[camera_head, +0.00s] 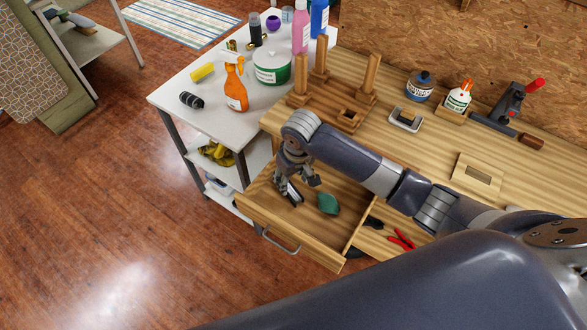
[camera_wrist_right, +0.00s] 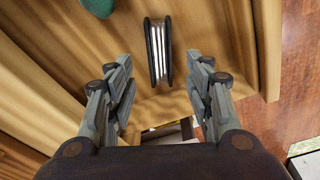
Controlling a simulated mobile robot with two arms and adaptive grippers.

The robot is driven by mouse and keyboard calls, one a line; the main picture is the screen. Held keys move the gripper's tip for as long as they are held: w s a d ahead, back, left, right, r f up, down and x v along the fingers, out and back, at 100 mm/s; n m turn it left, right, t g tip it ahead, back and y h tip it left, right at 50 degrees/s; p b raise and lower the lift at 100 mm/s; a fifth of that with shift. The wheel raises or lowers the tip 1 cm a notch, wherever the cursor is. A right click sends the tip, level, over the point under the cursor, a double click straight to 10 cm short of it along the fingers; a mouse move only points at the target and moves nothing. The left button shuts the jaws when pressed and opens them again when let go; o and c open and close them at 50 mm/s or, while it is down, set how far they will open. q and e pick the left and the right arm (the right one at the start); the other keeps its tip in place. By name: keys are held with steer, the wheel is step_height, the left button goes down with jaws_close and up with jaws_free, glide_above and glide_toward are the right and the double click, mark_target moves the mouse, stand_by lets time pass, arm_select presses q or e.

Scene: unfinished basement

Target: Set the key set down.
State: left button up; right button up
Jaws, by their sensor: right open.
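The key set (camera_head: 294,192) is a small folding tool with dark sides and silvery keys. It is in the left compartment of the open wooden drawer (camera_head: 310,254). In the right wrist view the key set (camera_wrist_right: 158,52) shows just past the fingertips, in line with the gap between them, and neither finger touches it. My right gripper (camera_head: 298,184) is open and empty, pointing down over the drawer and partly covering the key set in the head view. My left gripper is not in view.
A green object (camera_head: 328,203) lies beside the key set in the drawer. Red-handled pliers (camera_head: 402,240) lie in the compartment to the right. The workbench (camera_head: 385,120) holds a wooden rack, bottles and a clamp. A white cart (camera_head: 185,95) with an orange spray bottle (camera_head: 236,90) stands left.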

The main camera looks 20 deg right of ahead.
steer(key=r, duration=0.3)
steer(key=s+r, duration=0.1)
steer(key=r, duration=0.1)
steer(key=shift+d+r, duration=0.1)
steer(key=shift+r, duration=0.25)
